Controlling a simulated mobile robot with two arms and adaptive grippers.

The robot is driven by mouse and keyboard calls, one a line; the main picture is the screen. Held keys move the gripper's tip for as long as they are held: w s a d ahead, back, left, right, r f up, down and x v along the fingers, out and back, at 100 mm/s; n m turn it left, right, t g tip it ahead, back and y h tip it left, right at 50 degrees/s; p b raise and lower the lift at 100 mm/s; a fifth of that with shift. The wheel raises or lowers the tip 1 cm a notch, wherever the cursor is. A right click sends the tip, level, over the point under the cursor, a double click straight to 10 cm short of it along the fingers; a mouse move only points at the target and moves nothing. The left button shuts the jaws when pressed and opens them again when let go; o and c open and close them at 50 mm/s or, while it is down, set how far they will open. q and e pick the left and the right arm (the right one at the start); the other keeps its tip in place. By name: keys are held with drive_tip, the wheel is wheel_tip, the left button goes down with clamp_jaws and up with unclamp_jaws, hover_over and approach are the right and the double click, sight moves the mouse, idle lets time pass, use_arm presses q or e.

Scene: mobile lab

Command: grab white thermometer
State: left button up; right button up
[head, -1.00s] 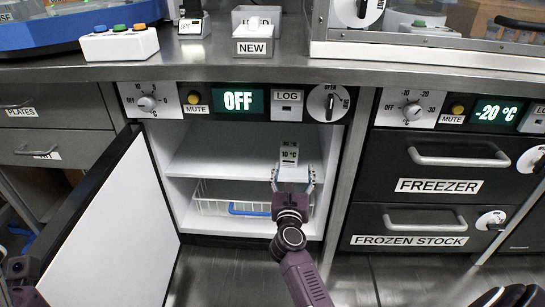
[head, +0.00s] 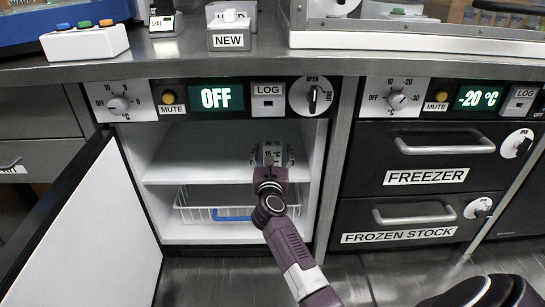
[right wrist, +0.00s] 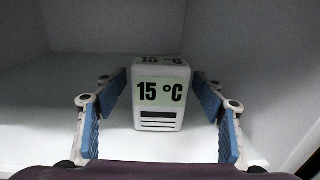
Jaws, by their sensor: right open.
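The white thermometer (head: 272,153) is a small upright box on the upper shelf of the open cabinet. In the right wrist view the thermometer (right wrist: 160,95) faces me, and its display reads 15 °C. My right gripper (head: 271,157) reaches into the cabinet at shelf height and partly hides the thermometer in the head view. Its blue-padded fingers are open, one on each side of the thermometer, with a visible gap on both sides. My left gripper is not in view.
The cabinet's white door (head: 85,235) stands open at the left. The shelf (head: 195,165) is otherwise bare. A white wire basket (head: 190,213) with a blue front handle sits below it. The closed freezer drawers (head: 410,180) are on the right.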

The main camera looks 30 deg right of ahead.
drive_tip(key=shift+c, duration=0.5)
drive_tip(key=c, duration=1.2)
drive_tip(key=shift+r, duration=0.15)
